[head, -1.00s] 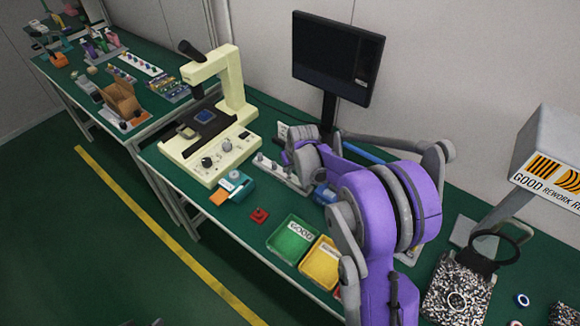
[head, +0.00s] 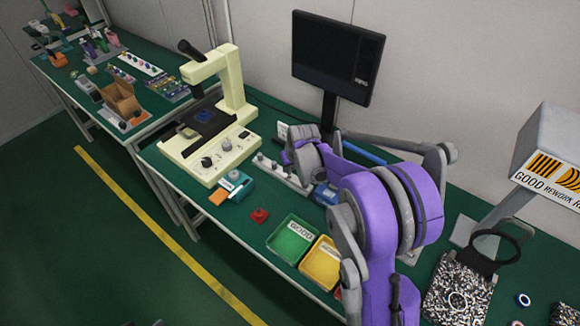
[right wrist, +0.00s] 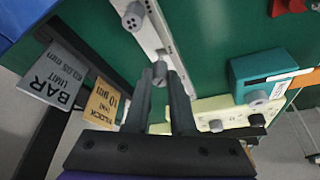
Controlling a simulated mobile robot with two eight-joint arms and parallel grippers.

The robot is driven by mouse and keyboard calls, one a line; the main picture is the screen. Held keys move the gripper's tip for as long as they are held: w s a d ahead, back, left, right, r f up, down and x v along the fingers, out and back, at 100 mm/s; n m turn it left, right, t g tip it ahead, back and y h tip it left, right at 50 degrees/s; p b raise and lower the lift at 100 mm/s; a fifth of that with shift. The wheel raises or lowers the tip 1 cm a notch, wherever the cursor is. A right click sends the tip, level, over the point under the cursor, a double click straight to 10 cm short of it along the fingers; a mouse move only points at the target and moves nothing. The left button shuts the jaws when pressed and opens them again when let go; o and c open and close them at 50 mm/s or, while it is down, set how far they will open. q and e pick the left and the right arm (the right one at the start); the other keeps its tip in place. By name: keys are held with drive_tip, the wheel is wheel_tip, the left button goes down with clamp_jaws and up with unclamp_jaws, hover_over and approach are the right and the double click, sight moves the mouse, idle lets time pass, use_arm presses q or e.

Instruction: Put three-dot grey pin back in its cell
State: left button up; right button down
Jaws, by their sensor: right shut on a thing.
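A pale grey rack strip (right wrist: 155,32) lies on the green bench and runs away from my right gripper (right wrist: 161,80) in the right wrist view. The gripper is shut on a small grey pin (right wrist: 160,70), whose end shows between the fingertips at the strip. I cannot make out its dots or tell whether it is seated in a cell. Another grey pin (right wrist: 133,17) stands farther along the strip. In the head view, the rack (head: 291,180) is partly hidden by my right arm, and the fingertips are hard to make out. My left gripper is not in view.
A cream microscope (head: 222,140) stands left of the rack, with a teal block (head: 238,185) close by. A green tray (head: 291,240) and yellow tray (head: 320,265) lie in front. A monitor (head: 336,55) stands behind. Label cards (right wrist: 62,75) show beside the gripper.

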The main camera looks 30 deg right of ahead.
drive_tip(key=shift+f+b, duration=1)
drive_tip(key=shift+f, duration=0.25)
idle(0.6)
drive_tip(key=c, duration=0.7)
unclamp_jaws()
drive_tip(key=shift+r, duration=0.1)
drive_tip(key=v, duration=1)
drive_tip(key=shift+s+r+p, duration=0.15)
drive_tip(key=shift+r+p, duration=0.2)
drive_tip(key=shift+p, duration=0.05)
drive_tip(key=shift+n+t+y, duration=0.3)
drive_tip(key=shift+n+t, duration=0.1)
drive_tip(key=shift+n, duration=0.4)
drive_tip(key=s+a, duration=0.4)
drive_tip(key=s, duration=0.4)
drive_tip(key=s+a+p, duration=0.1)
drive_tip(key=s+a, duration=0.4)
drive_tip(key=s, duration=0.3)
drive_tip(key=s+a+p, duration=0.1)
drive_tip(key=s+a, duration=0.4)
drive_tip(key=s, duration=0.3)
drive_tip(key=shift+a+r, duration=0.2)
drive_tip(key=shift+r, duration=0.05)
